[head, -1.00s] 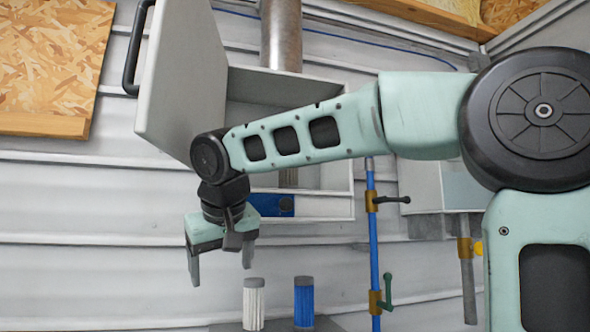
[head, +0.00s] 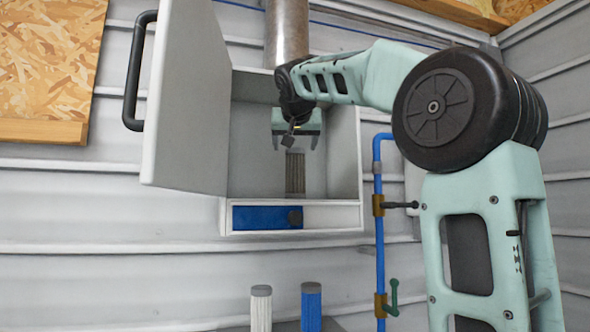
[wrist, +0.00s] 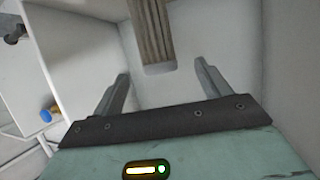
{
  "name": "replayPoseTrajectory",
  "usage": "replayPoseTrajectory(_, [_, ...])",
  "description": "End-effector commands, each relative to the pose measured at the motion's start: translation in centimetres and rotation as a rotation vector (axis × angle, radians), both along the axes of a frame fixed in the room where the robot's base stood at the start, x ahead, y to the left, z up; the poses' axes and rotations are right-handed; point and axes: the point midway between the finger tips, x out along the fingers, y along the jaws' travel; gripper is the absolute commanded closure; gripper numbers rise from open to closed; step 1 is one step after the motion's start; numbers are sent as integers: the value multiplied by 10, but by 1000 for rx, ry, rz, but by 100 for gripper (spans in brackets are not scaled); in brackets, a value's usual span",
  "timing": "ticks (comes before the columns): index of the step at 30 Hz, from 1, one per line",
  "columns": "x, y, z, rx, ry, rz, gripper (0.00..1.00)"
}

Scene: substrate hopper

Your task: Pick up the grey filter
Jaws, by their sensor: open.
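The grey filter (head: 295,172) is a ribbed upright cylinder inside the open white wall cabinet (head: 345,150). My gripper (head: 296,143) is at the cabinet's opening, just above the filter in the head view. In the wrist view the filter (wrist: 152,32) is brownish grey, at the top middle, ahead of the fingers. My gripper (wrist: 160,90) is open there, with its two fingers apart and nothing between them. The filter lies a little beyond the fingertips. Its far end is cut off by the frame edge.
The cabinet door (head: 188,100) stands open on the left, with a black handle (head: 137,70). A white filter (head: 260,308) and a blue filter (head: 311,306) stand below. A blue pipe (head: 379,240) with valves runs right of the cabinet. A metal duct (head: 287,35) enters from above.

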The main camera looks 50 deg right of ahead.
Motion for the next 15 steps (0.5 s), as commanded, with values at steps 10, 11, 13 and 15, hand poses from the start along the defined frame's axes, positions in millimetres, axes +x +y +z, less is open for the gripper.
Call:
replayPoseTrajectory(10, [28,-29,-16,1,1,0,24])
replayPoseTrajectory(11, [29,-31,-16,1,1,0,24])
replayPoseTrajectory(13, [32,-34,-17,1,2,0,24])
replayPoseTrajectory(15, [36,-41,-17,1,4,0,24])
